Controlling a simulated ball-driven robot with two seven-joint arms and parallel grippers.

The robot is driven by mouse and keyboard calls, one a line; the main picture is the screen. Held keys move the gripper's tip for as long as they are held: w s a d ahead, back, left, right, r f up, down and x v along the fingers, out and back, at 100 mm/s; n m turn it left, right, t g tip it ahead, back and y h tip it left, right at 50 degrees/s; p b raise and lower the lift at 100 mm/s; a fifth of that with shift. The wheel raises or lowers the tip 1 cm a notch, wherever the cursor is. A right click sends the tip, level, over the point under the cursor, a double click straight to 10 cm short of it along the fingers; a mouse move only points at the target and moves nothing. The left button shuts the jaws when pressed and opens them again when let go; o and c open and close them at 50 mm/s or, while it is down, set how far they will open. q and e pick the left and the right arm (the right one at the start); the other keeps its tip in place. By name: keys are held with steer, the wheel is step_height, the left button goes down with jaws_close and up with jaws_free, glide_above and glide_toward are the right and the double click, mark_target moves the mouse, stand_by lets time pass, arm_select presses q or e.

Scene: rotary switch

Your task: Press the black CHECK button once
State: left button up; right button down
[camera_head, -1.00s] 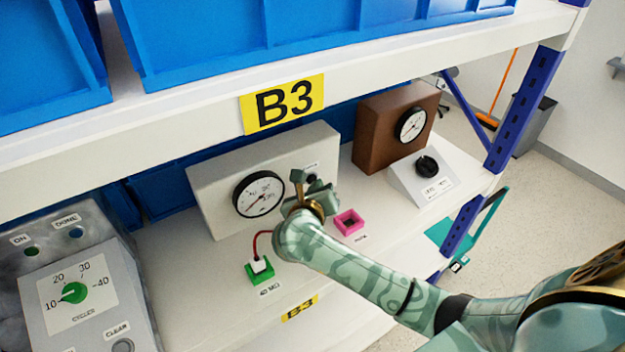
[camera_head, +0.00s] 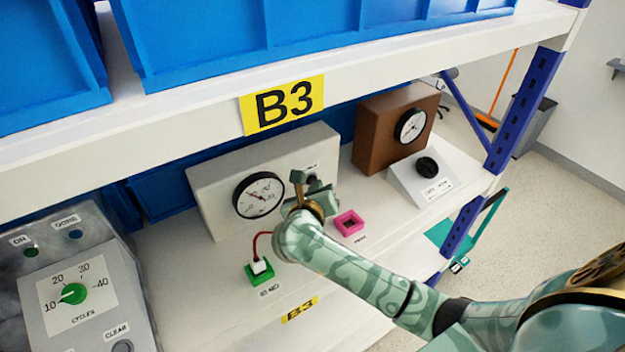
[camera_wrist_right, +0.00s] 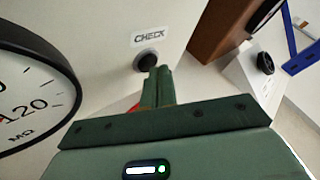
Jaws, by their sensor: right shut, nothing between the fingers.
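The black CHECK button (camera_wrist_right: 147,61) sits on the front of the light grey gauge box (camera_head: 215,195), under its CHECK label (camera_wrist_right: 150,36). In the head view the button (camera_head: 311,180) is partly hidden behind my right gripper. My right gripper (camera_head: 314,187) is shut and empty, right in front of the button. In the wrist view its closed fingertips (camera_wrist_right: 160,71) lie just right of and below the button; I cannot tell whether they touch it. The box's round dial (camera_head: 259,195) is left of the gripper. My left gripper is not in view.
A green socket with a white plug (camera_head: 260,266) and red cable, and a pink socket (camera_head: 349,222), lie on the shelf below. A brown gauge box (camera_head: 378,135) and a white knob box (camera_head: 405,182) stand right. A grey CYCLES panel (camera_head: 40,300) stands left. The shelf beam (camera_head: 400,60) runs above.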

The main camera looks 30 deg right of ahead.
steer(key=shift+s, duration=0.6)
steer(key=shift+s+d+p, duration=0.15)
steer(key=shift+s+p, duration=0.9)
steer(key=shift+s, duration=0.75)
steer(key=shift+s+d, duration=0.1)
steer(key=shift+s, duration=0.55)
